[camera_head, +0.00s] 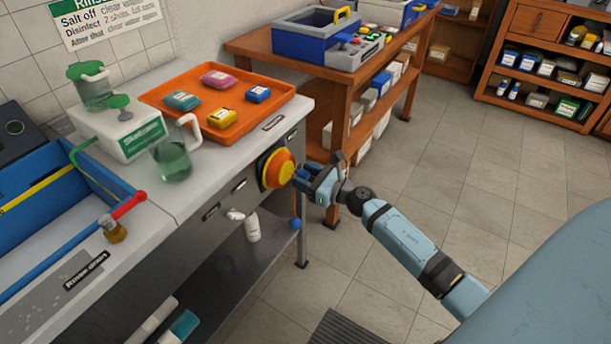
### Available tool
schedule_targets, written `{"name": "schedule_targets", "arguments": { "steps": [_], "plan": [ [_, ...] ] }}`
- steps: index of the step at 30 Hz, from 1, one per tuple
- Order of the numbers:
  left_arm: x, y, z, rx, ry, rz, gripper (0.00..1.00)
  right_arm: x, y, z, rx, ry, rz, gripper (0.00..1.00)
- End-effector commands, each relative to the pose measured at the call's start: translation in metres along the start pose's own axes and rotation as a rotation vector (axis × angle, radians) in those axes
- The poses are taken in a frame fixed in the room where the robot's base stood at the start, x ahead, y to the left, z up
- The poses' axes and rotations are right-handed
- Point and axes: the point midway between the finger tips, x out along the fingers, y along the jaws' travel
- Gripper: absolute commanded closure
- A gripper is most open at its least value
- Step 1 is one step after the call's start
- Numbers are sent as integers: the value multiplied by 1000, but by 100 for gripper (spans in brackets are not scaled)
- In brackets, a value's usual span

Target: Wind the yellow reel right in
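The yellow reel (275,170) is a round yellow-orange disc with a dark rim, mounted on the front face of the grey counter near its right end. A small blue ball (294,223) hangs below it and to the right, beside the counter's leg. My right gripper (299,181) is at the right edge of the reel, with its fingers pointing at it. It looks very close to the reel, but whether it touches is unclear. Its fingertips are small and partly hidden, so their opening does not show. My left gripper is out of view.
On the counter (228,165) are an orange tray (159,101) with several coloured packs, a green-liquid jug (171,163) and a white box (118,131). A blue basin (30,233) is at left. A wooden bench (260,45) stands behind.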

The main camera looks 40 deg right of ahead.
Motion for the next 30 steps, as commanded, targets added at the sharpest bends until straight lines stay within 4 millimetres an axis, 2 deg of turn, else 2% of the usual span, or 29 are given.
{"name": "schedule_targets", "arguments": {
  "steps": [1, 6, 17, 20, 27, 30],
  "plan": [
    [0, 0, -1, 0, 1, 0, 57, 0, 0, 0, 0, 0, 0, 62],
    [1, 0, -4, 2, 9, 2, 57, 0, 0, 0, 0, 0, 0, 97],
    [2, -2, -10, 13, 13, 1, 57, 0, 1, -1, 49, 1, 1, 97],
    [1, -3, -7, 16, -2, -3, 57, 0, 3, -2, 100, 1, 1, 97],
    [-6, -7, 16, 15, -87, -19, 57, 0, 9, -7, 289, 2, 1, 97],
    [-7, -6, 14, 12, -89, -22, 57, 0, 12, -9, 386, 1, 0, 97]
  ]
}}
